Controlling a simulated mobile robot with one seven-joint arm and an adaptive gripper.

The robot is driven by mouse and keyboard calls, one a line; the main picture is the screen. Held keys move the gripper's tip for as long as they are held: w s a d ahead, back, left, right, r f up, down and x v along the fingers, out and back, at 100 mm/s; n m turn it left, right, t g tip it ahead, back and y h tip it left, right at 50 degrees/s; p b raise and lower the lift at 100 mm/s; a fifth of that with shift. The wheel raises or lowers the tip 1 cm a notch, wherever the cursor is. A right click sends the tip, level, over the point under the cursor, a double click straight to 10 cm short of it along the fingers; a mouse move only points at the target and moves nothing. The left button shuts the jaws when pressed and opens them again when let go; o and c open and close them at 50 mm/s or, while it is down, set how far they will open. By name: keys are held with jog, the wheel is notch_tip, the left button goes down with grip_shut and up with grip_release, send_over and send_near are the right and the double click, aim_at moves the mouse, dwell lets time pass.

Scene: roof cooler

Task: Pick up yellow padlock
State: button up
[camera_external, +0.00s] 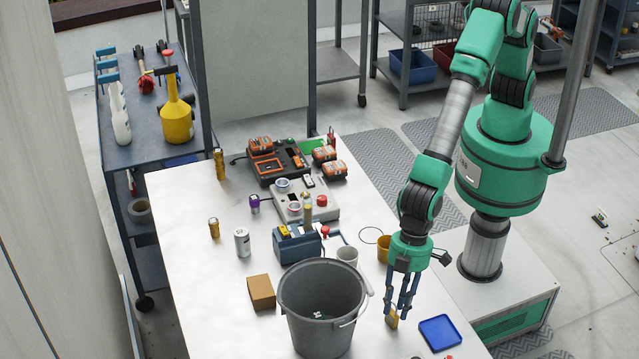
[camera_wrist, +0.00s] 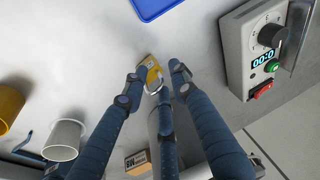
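The yellow padlock (camera_external: 393,319) is on the white table near its right edge. In the wrist view it shows as a yellow body (camera_wrist: 151,72) with a silver shackle. My gripper (camera_external: 402,309) points down at it with its fingers spread. In the wrist view the fingertips (camera_wrist: 155,84) are on either side of the padlock, the left one close to it and the right one with a visible gap. Whether the left finger touches it I cannot tell. The third finger lies near the shackle and covers a little of that area.
A blue tray (camera_external: 440,333) lies just right of the padlock. A grey bucket (camera_external: 297,322) stands left of my gripper, with a white cup (camera_external: 347,256) and a yellow cup (camera_external: 384,248) behind. A grey timer device (camera_wrist: 237,50) is at the right of the wrist view.

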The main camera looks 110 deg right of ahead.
jog(key=shift+w+f, duration=0.1)
jog(key=shift+f, duration=0.1)
dwell(0.4)
grip_shut()
